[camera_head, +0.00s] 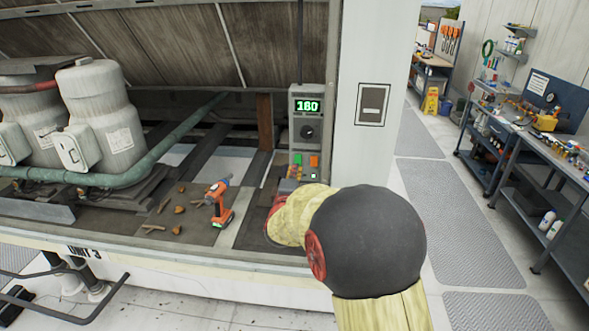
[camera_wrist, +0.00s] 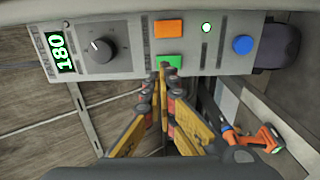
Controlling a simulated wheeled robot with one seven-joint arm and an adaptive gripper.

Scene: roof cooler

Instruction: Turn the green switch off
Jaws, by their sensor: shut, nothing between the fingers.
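The control panel (camera_head: 307,105) is a grey box on the wall beside a white post. Its green switch (camera_head: 297,159) sits low on its face, left of the orange switch (camera_head: 313,161). In the wrist view the green switch (camera_wrist: 168,61) is next to the orange switch (camera_wrist: 168,29). My gripper (camera_wrist: 163,69) is shut and empty, its fingertips overlapping the edge of the green switch in the picture. I cannot tell whether they touch it. In the head view my arm hides much of the gripper.
An orange drill (camera_head: 220,203) and debris lie left of my arm. Tanks and a green pipe (camera_head: 150,160) stand further left.

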